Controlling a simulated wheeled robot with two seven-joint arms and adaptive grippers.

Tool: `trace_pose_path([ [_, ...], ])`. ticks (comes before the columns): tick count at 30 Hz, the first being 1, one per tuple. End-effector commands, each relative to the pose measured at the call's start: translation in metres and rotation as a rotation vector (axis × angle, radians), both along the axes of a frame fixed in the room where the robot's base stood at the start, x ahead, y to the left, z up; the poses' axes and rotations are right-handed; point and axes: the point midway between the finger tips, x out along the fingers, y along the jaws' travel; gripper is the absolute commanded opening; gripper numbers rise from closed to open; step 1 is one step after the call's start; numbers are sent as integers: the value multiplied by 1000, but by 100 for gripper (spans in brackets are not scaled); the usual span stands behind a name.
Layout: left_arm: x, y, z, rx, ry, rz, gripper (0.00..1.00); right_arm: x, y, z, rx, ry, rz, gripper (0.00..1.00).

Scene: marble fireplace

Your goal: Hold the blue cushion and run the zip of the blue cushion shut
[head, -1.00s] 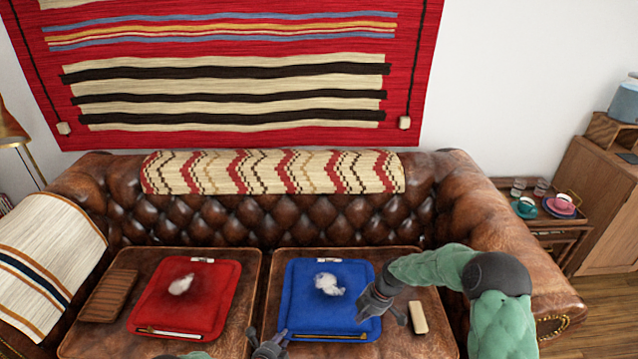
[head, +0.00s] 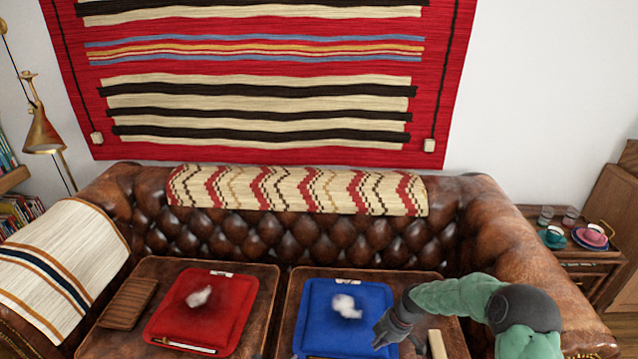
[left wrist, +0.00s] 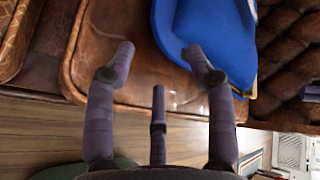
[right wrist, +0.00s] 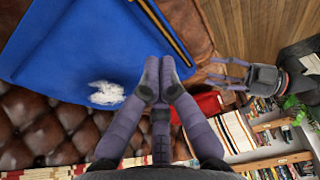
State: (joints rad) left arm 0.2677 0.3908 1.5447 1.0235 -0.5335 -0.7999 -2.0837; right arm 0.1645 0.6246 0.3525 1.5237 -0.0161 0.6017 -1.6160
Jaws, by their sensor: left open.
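The blue cushion (head: 318,315) lies on the right seat of the leather sofa, with a white fluffy tuft (head: 347,306) on top. Its zip (right wrist: 166,36) runs along the front edge in the right wrist view; the head view cuts most of that edge off. My right gripper (head: 381,342) is over the cushion's right part. In the right wrist view its fingertips (right wrist: 159,76) are together in front of the blue cloth, with nothing clear between them. My left gripper (left wrist: 160,62) is open, one finger overlapping the cushion's edge (left wrist: 215,35); I cannot tell whether it touches.
A red cushion (head: 205,315) with a white tuft lies on the left seat, beside a brown striped item (head: 128,304). A pale block (head: 437,345) lies right of my right gripper. The sofa back (head: 300,240) rises behind. A side table with cups (head: 592,236) stands right.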

Motion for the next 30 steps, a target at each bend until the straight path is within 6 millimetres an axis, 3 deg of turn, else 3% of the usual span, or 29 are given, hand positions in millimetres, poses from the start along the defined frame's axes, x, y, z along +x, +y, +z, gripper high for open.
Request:
trace_pose_path([
  [13, -45, 19, 27, 0, 1, 2, 55, 0, 0, 0, 0, 0, 0, 0],
  [22, -57, 24, 34, -13, 12, 7, 55, -2, 1, -1, 1, 5, -10, 0],
  [26, -60, 25, 34, -98, 97, 64, 55, -13, 7, -9, 5, 34, -83, 0],
  [30, -67, 25, 35, -279, 282, 206, 55, -38, 18, -24, 14, 95, -251, 0],
])
